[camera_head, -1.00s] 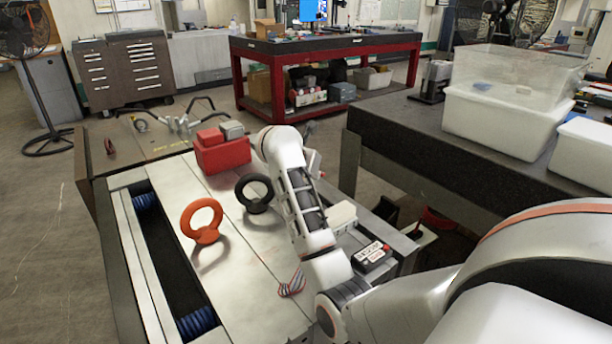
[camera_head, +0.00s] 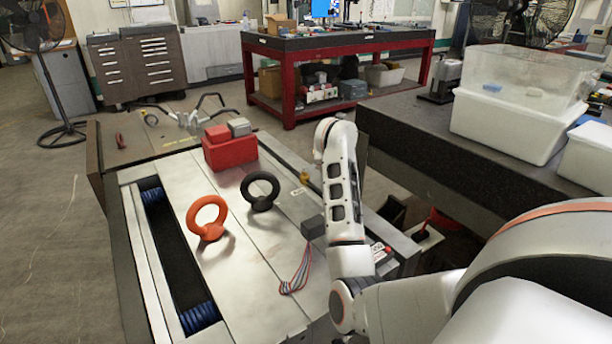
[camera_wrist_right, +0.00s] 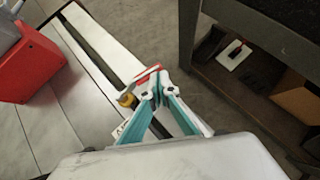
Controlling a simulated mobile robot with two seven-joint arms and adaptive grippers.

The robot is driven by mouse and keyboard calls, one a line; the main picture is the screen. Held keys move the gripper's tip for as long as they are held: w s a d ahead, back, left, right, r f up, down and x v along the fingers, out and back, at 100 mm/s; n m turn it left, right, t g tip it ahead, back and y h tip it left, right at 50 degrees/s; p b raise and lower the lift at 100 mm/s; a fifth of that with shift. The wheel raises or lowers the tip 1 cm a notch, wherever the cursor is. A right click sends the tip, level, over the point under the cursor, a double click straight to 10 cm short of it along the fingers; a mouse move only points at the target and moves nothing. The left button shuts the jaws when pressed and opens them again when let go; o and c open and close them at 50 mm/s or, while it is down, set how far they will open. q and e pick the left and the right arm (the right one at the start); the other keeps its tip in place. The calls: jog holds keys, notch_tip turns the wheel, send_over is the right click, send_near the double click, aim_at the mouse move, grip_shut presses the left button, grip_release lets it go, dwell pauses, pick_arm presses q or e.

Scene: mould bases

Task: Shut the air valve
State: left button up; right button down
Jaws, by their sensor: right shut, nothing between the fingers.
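The air valve shows in the right wrist view as a small brass body (camera_wrist_right: 127,99) with a red handle (camera_wrist_right: 148,75), at the edge of the metal mould base. In the head view its brass part (camera_head: 304,177) shows just left of my right arm. My right gripper (camera_wrist_right: 156,90) has teal-lined fingers, shut and empty, with the tips close beside the valve and over the red handle's near end. I cannot tell whether they touch it. In the head view my right arm hides this gripper. My left gripper is in neither current view.
An orange lifting ring (camera_head: 207,219), a black ring (camera_head: 260,191) and a red block (camera_head: 229,150) stand on the mould base (camera_head: 250,270). A dark block (camera_head: 313,228) and striped cable (camera_head: 296,272) lie near my arm. A dark bench (camera_head: 420,130) with plastic bins stands right.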

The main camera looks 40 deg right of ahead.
pick_arm(q)
jog(key=shift+w+r, duration=0.1)
jog(key=shift+r, duration=0.1)
pick_arm(e)
jog(key=shift+w+d, duration=0.45)
jog(key=shift+w, duration=0.1)
pick_arm(q)
jog(key=shift+f, duration=0.2)
